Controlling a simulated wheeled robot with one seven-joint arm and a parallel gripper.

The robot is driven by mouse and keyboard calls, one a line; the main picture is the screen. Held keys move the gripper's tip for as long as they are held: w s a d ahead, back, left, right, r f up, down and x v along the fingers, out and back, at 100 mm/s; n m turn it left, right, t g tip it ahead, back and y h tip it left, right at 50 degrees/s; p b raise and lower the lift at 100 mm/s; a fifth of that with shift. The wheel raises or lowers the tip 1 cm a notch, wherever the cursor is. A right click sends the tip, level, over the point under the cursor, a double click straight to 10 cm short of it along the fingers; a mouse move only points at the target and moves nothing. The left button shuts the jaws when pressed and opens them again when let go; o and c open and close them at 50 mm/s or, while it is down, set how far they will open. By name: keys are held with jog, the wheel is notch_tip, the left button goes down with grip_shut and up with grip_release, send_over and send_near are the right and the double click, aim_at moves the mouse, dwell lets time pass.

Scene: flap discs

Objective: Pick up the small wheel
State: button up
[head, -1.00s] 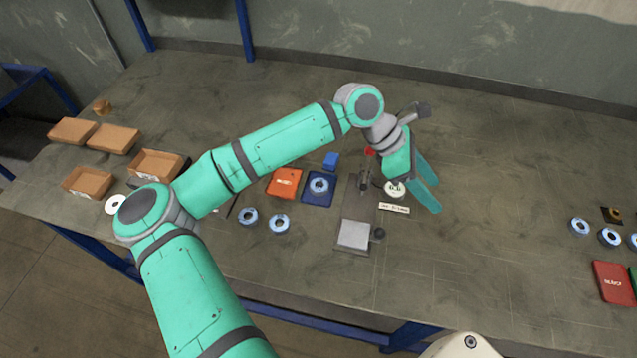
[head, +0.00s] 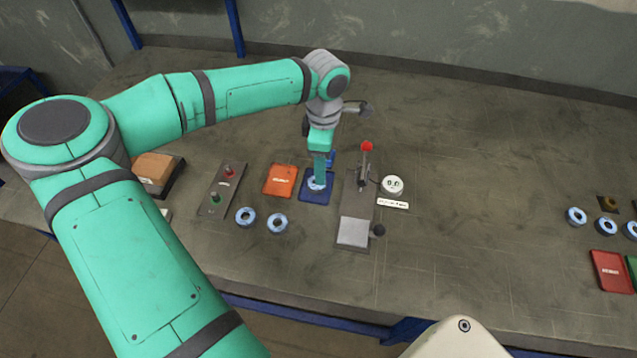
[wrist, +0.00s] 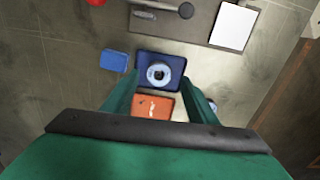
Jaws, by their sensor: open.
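A small blue-white wheel with a dark centre hole lies on a dark blue square pad (head: 325,197) in the head view. In the wrist view the wheel (wrist: 158,83) sits near the middle of the pad (wrist: 178,62). My gripper (head: 319,183) points down over the pad and partly hides the wheel in the head view. In the wrist view my gripper (wrist: 160,78) is open, with the wheel showing between its finger ends and nothing held. I cannot tell how high the fingertips are above the wheel.
An orange pad (head: 280,180) and a blue block (wrist: 114,61) lie close to the blue pad. A metal fixture with a red-tipped lever (head: 366,150) stands just right. Two similar wheels (head: 245,217) (head: 277,224) lie front left. The table right of the white round gauge (head: 393,184) is mostly clear.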

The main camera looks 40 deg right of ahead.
jog(key=shift+w+a+f, duration=0.1)
jog(key=shift+a+f, duration=0.1)
jog(key=shift+f, duration=0.65)
jog(key=shift+w+a+f, duration=0.15)
jog(key=shift+w+f, duration=0.05)
jog(key=shift+f, duration=1.15)
jog(key=shift+w+a+f, duration=0.1)
jog(key=shift+w+f, duration=0.05)
jog(key=shift+f, duration=1.15)
jog(key=c, duration=0.9)
